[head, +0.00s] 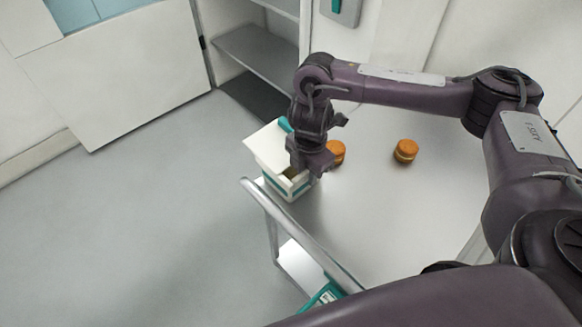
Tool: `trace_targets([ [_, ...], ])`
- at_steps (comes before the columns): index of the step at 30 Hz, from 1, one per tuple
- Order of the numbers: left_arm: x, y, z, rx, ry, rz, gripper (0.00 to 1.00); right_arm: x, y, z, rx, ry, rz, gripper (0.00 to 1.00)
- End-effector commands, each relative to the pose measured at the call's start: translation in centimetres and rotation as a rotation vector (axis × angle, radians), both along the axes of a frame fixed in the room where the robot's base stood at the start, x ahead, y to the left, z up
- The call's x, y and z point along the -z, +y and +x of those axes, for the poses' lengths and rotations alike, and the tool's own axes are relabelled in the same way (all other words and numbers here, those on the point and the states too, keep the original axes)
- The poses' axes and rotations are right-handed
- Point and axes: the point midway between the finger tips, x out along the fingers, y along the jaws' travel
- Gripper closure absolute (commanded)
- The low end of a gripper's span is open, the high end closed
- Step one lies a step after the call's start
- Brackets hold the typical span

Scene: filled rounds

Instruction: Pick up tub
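A white tub with a teal band (286,190) stands at the left edge of the cart top, its pale lid (265,148) tilted up and open. My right gripper (306,172) points down at the tub's right rim, overlapping it in the head view. Its fingertips are small and partly hidden, so I cannot tell whether they touch the tub or are shut on it. My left gripper is not in view.
The grey cart top (375,215) has a metal rail (305,235) along its left side. One orange-brown filled round (406,151) stands clear; another (337,152) is partly behind my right gripper. A teal item (325,297) sits below the rail. Open floor lies left.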

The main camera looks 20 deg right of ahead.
Motion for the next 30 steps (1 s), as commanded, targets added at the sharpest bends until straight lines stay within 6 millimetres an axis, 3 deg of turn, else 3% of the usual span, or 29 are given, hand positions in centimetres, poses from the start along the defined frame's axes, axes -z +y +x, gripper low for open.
trace_targets([
  [3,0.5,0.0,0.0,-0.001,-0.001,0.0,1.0,2.1,0.0,0.0,0.001,0.006,0.001,0.75],
  [8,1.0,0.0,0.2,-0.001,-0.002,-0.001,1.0,3.6,-0.1,0.1,0.0,0.002,0.0,0.75],
  [16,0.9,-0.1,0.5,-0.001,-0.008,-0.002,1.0,3.6,-0.1,0.2,-0.001,0.001,0.0,0.75],
  [22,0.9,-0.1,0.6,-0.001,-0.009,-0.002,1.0,3.6,-0.1,0.2,-0.001,0.001,0.0,1.0],
  [30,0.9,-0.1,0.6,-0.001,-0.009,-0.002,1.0,3.5,0.0,0.3,0.0,-0.003,0.001,1.0],
])
